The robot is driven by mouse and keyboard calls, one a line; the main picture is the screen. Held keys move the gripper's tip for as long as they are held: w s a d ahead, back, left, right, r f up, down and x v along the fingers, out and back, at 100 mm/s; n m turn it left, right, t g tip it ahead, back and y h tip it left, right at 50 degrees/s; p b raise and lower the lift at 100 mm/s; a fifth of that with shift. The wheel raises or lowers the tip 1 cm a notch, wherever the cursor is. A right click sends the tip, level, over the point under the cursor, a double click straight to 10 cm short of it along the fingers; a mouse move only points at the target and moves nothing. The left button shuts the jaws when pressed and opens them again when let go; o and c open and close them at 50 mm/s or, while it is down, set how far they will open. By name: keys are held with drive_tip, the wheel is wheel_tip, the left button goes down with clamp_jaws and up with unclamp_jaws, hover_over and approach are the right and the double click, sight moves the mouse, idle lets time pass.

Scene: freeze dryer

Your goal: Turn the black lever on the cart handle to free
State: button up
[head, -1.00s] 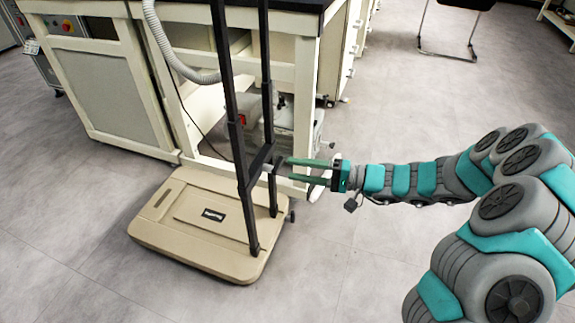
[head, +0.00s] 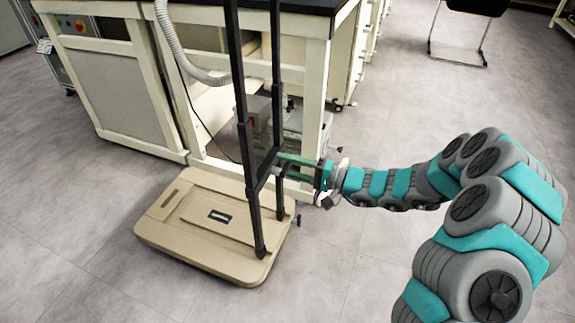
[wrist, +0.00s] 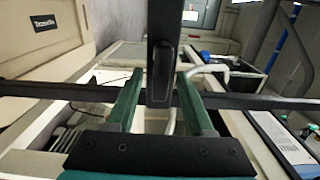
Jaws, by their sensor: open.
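The cart's black handle (head: 246,150) stands upright from a beige platform (head: 165,228). In the wrist view its black bar (wrist: 255,102) runs across the picture behind the fingers. The black lever (wrist: 162,78) shows there as a rounded bar end, upright in the picture, lying between my two green fingers and crossing that bar. My gripper (wrist: 159,76) is open, with a finger on each side of the lever and gaps showing. In the head view my gripper (head: 280,159) reaches the handle from the right; the lever is not clearly distinguishable there.
A cream bench (head: 110,90) with a black top stands behind the cart, with a grey hose (head: 185,55) hanging from it. A grey device (head: 262,112) sits behind the handle posts. A black chair (head: 465,30) is at the far right. The floor in front is clear.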

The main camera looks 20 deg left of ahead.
clamp_jaws()
idle(0.4)
